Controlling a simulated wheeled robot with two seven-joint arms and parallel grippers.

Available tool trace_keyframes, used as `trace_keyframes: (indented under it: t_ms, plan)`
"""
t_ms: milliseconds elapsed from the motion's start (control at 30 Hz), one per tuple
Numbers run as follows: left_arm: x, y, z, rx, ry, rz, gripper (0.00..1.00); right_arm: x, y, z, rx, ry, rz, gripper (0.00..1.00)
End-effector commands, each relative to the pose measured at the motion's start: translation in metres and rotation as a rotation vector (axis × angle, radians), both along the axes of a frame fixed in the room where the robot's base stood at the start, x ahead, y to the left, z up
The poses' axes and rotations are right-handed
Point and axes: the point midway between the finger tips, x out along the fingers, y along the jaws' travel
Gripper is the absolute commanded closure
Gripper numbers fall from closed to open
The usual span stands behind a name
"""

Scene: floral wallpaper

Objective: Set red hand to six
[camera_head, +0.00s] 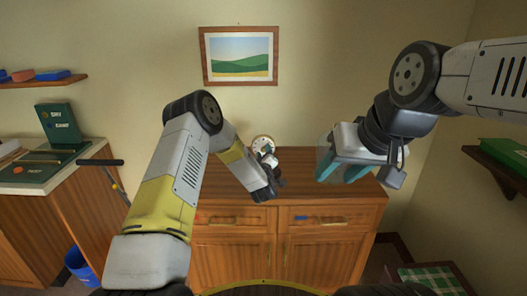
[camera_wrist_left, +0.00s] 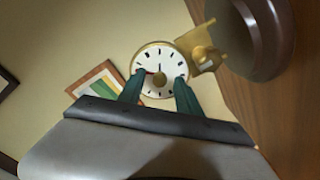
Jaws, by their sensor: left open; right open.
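The clock (camera_head: 263,143) with a white face and gold rim stands on the wooden cabinet, partly hidden by my left gripper. In the left wrist view the clock (camera_wrist_left: 160,58) faces the camera. A short red hand seems to point to the picture's left and a dark hand upward; a gold knob sits at the centre. My left gripper (camera_head: 270,167) is open in front of the clock, and its teal fingers (camera_wrist_left: 157,88) overlap the dial's two lower sides. I cannot tell whether they touch it. My right gripper (camera_head: 342,172) is open and empty, to the right above the cabinet.
The wooden cabinet (camera_head: 235,247) has drawers with a red and a blue mark. In the left wrist view a gold bracket (camera_wrist_left: 204,50) and a dark round base (camera_wrist_left: 262,38) adjoin the clock. A framed picture (camera_head: 239,55) hangs above. A counter (camera_head: 40,182) stands left.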

Motion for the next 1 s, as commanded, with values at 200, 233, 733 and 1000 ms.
trace_keyframes:
  t_ms: [200,233,733,1000]
  plan:
    - [-0.0003,0.0,0.0,0.0,0.0,0.0,0.91,0.0,0.0,0.0,0.0,0.0,0.0,0.54]
    - [-0.0003,0.0,0.0,0.0,0.0,0.0,0.96,0.0,0.0,0.0,0.0,0.0,0.0,0.54]
    - [-0.0006,-0.0002,-0.0002,0.069,0.0,0.0,1.0,0.0,0.0,0.0,0.0,0.0,0.0,0.54]
    - [-0.0008,-0.0009,-0.0001,0.263,0.0,-0.001,1.0,0.0,0.0,0.0,0.0,0.0,0.0,0.54]
